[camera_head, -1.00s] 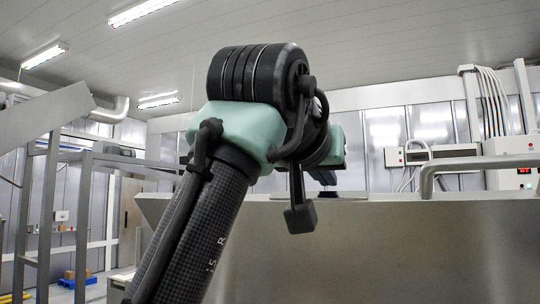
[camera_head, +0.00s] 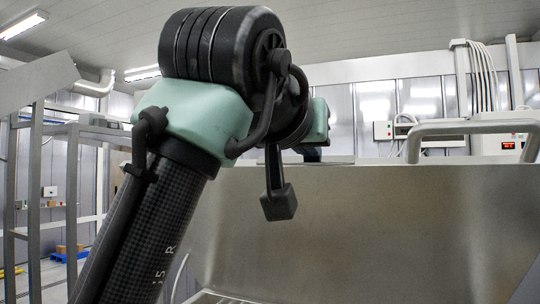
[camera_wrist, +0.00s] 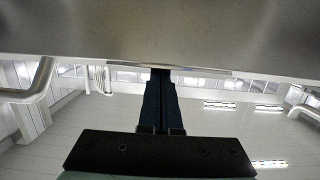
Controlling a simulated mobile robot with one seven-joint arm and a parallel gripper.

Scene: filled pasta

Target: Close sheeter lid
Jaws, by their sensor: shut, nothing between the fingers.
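The sheeter lid seems to be the broad brushed-steel panel (camera_head: 350,225) filling the right half of the head view, standing steeply raised. It also fills the top of the wrist view (camera_wrist: 160,30). My gripper (camera_wrist: 160,74) shows in the wrist view as two dark fingers pressed together, with nothing between them. Their tips are at the panel's edge; I cannot tell whether they touch it. In the head view my arm hides most of the gripper, and only a small dark part shows above the panel's top edge.
A bent steel tube handle (camera_head: 470,128) stands at the panel's upper right. A metal frame (camera_head: 75,190) stands at the left. A control box (camera_head: 505,143) and wall pipes are behind on the right. The air above the panel's middle is open.

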